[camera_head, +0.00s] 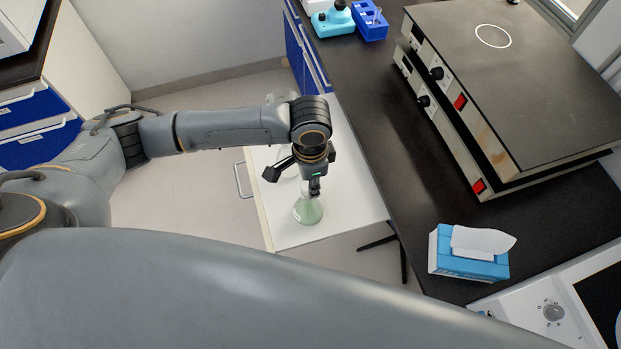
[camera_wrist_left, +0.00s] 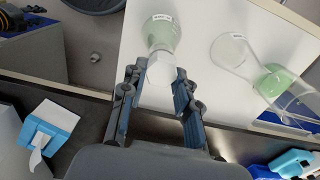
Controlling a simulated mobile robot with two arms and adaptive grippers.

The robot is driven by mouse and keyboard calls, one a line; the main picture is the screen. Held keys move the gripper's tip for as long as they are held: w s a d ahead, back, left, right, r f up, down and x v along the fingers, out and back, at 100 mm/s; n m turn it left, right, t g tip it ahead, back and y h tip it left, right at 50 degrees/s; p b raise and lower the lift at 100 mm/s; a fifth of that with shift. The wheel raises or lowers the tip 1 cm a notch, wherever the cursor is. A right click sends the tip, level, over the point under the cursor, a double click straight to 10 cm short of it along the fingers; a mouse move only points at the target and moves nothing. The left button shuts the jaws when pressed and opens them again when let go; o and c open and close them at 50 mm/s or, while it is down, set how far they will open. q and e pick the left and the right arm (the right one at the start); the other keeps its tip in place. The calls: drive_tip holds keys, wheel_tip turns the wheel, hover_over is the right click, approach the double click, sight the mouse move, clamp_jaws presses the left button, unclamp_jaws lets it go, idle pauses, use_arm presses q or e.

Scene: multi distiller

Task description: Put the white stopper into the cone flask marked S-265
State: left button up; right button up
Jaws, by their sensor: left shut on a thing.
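A conical flask (camera_head: 308,211) with pale green liquid stands upright on a white surface (camera_head: 345,200) in the head view. It also shows in the left wrist view (camera_wrist_left: 162,32), with a small white label too small to read. My left gripper (camera_head: 314,188) is right over this flask, pointing down. In the left wrist view my left gripper (camera_wrist_left: 158,72) has the white stopper (camera_wrist_left: 160,72) between its fingers and is shut on it. The stopper lines up with the flask's neck. I cannot tell whether it is inside the mouth or just above it. My right gripper is not in view.
In the left wrist view, clear glassware (camera_wrist_left: 232,52) with green liquid is close to the flask. A dark bench (camera_head: 375,120) runs alongside, with a blue tissue box (camera_head: 468,262) and a hotplate-like device (camera_head: 510,80). A blue rack (camera_head: 370,24) is at the back.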

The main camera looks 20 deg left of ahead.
use_arm(q)
drive_tip(key=shift+f, duration=0.1)
drive_tip(key=o, duration=0.8)
wheel_tip(320, 180, up, 12)
idle(0.7)
